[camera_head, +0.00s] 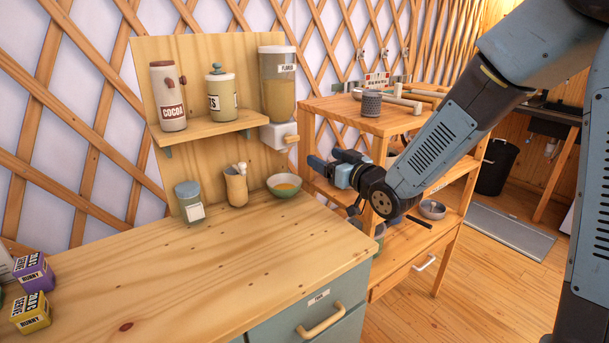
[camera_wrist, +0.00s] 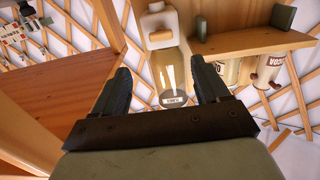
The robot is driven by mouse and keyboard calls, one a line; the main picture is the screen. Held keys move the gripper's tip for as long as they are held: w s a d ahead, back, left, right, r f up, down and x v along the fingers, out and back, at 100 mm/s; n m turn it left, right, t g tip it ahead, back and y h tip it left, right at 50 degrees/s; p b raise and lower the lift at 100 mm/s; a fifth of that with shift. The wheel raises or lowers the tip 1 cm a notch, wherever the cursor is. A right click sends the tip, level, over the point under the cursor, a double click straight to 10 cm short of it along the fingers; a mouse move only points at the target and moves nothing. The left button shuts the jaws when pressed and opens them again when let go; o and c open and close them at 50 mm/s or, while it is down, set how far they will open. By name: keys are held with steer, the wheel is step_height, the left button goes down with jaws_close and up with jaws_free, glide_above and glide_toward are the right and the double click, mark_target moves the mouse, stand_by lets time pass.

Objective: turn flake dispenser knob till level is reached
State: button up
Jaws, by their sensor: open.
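The flake dispenser (camera_head: 278,88) is a clear, labelled hopper with tan flakes, on the wooden back panel at the right end of the shelf. Its white lower block carries a small wooden knob (camera_head: 292,139). In the wrist view the dispenser (camera_wrist: 167,70) appears upside down, with the knob (camera_wrist: 160,37) beyond my fingertips. A green bowl (camera_head: 285,188) with orange contents stands on the counter below the dispenser; I do not make it out in the wrist view. My gripper (camera_head: 325,160) is open and empty, to the right of the knob and slightly lower in the picture, apart from it.
A cocoa jar (camera_head: 168,96) and a second jar (camera_head: 222,94) stand on the shelf (camera_head: 210,129). A wooden rack (camera_head: 350,115) stands behind my gripper.

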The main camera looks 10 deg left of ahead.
mark_target(294, 141)
steer(key=shift+n, duration=0.5)
steer(key=c, duration=0.3)
steer(key=shift+n, duration=0.7)
steer(key=shift+c, duration=0.8)
steer(key=n, duration=0.5)
steer(key=shift+w+a, duration=0.1)
steer(key=shift+a, duration=0.1)
steer(key=shift+c, duration=0.3)
steer(key=w+a+n, duration=0.6)
steer(key=a+n, duration=0.1)
steer(key=w+a+n, duration=0.3)
steer(key=shift+w+a+n, duration=0.1)
steer(key=shift+a+n, duration=0.3)
steer(key=shift+r, duration=0.1)
steer(key=shift+c, duration=0.4)
jaws_close()
